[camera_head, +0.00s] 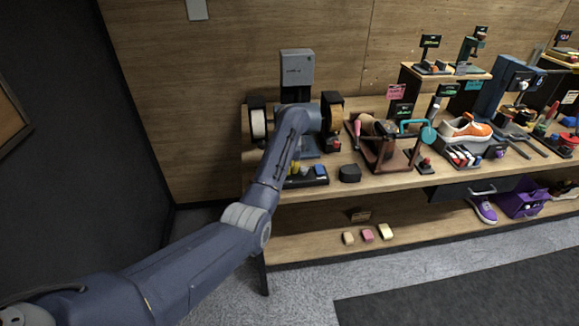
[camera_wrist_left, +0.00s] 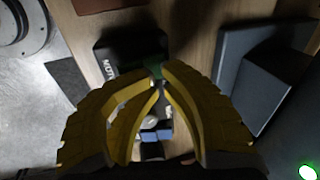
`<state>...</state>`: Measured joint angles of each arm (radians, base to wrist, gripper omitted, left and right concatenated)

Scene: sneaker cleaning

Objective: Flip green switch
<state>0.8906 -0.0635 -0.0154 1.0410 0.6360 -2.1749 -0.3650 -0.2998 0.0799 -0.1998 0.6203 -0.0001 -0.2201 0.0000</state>
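My left gripper (camera_wrist_left: 160,76) shows in the left wrist view as two bowed yellow fingers. Their tips come together, with a narrow gap between the fingers lower down. A small green piece (camera_wrist_left: 154,68), likely the green switch, lies right at the fingertips and is partly covered by them. I cannot tell whether they touch it. White and blue parts (camera_wrist_left: 155,135) show through the gap. In the head view my left arm reaches over the left end of the bench, above a small black switch block (camera_head: 306,178) with a blue part on its right. My right gripper is not in view.
A grey machine (camera_head: 297,68) stands behind my arm, with a wheel (camera_head: 257,123) on its left. A black rounded object (camera_head: 350,173) lies right of the block. A brown stand (camera_head: 384,152) and an orange-white sneaker (camera_head: 465,129) are farther right on the bench (camera_head: 400,181).

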